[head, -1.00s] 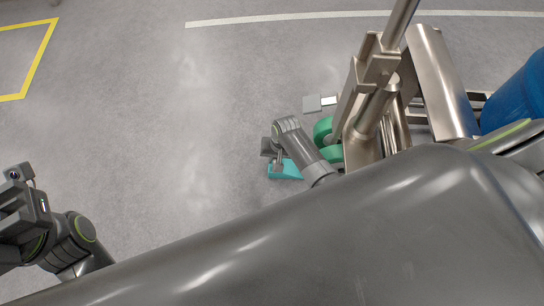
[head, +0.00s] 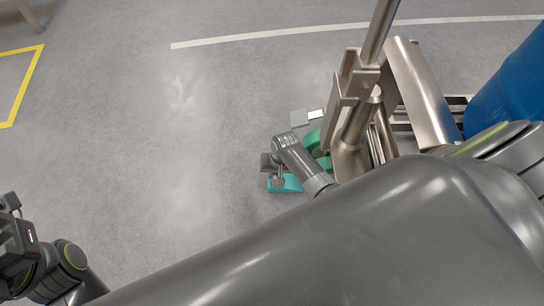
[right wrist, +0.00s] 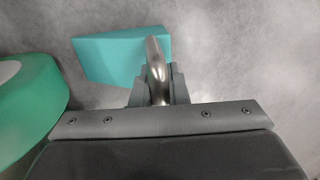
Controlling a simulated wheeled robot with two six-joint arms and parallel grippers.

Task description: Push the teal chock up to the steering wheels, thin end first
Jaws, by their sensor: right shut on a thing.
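The teal chock (head: 289,185) lies on the floor beside the green steering wheels (head: 313,139), its tapered side toward the right, the wheels' side. It also shows in the right wrist view (right wrist: 104,56), where a narrow strip of floor separates it from a green wheel (right wrist: 30,108). My right gripper (head: 277,179) is shut on the chock's bent metal handle (right wrist: 155,68), at the chock's thick end. My right forearm hides part of the wheels and the space before them in the head view. My left gripper (head: 12,212) is at the lower left, away from the chock; its fingers are unclear.
The steel frame (head: 350,150) with its post stands over the wheels. A blue drum (head: 510,85) is at the right. The floor (head: 150,130) to the left is clear, with yellow and white lines.

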